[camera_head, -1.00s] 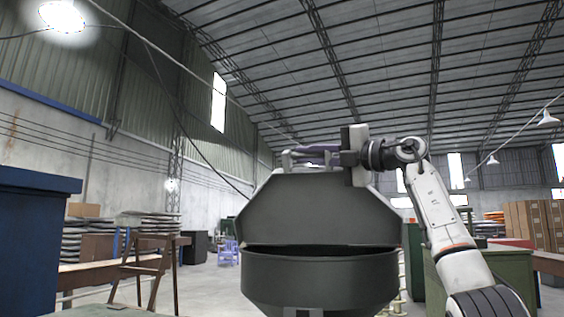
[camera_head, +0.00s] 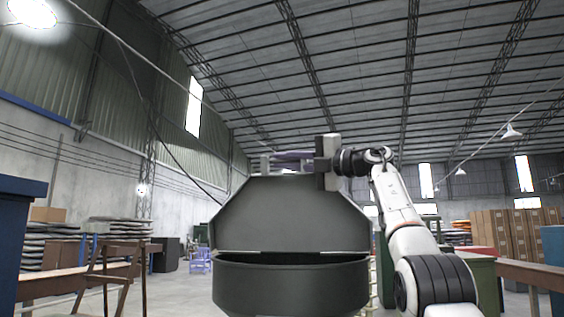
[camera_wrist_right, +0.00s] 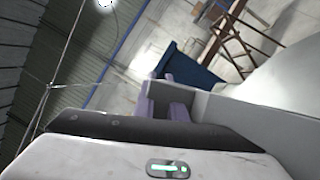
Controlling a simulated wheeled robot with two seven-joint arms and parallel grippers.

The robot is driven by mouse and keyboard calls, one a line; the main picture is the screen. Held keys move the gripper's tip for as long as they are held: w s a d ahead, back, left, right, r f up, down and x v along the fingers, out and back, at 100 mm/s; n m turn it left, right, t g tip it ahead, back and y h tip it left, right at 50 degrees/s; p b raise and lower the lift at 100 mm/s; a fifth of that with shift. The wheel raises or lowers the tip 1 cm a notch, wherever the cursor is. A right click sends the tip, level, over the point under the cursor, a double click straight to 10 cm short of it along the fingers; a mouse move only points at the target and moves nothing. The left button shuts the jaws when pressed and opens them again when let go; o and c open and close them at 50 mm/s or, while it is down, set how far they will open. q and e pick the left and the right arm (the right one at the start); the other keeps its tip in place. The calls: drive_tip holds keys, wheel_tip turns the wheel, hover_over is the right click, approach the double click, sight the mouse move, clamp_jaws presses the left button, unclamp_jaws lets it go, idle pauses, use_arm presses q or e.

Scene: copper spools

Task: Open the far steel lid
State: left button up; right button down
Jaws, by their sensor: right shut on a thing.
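The steel lid (camera_head: 290,215) is dark grey and stands raised, tilted steeply up from the dark round steel vessel (camera_head: 290,288). A dark opening shows between the lid's lower edge and the vessel's rim. A light grey handle (camera_head: 265,163) sits at the lid's top edge. My right gripper (camera_head: 287,157) is at that top edge, its purplish fingers shut on the handle. In the right wrist view the fingers (camera_wrist_right: 170,102) meet a grey part in front of the wrist; the exact contact is partly hidden. My left gripper is in neither view.
A blue container (camera_head: 15,240) stands close at the left edge. A green box (camera_head: 484,283) and a brown bench (camera_head: 520,272) are at the right. Stacked cartons (camera_head: 505,230) stand farther back.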

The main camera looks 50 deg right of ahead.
drive_tip(key=shift+s+a+r, duration=0.1)
drive_tip(key=shift+a+r, duration=0.05)
drive_tip(key=c, duration=2.1)
unclamp_jaws()
drive_tip(key=shift+s+f, duration=0.2)
drive_tip(key=b+v, duration=0.3)
drive_tip(key=v, duration=0.7)
drive_tip(key=shift+r, duration=0.2)
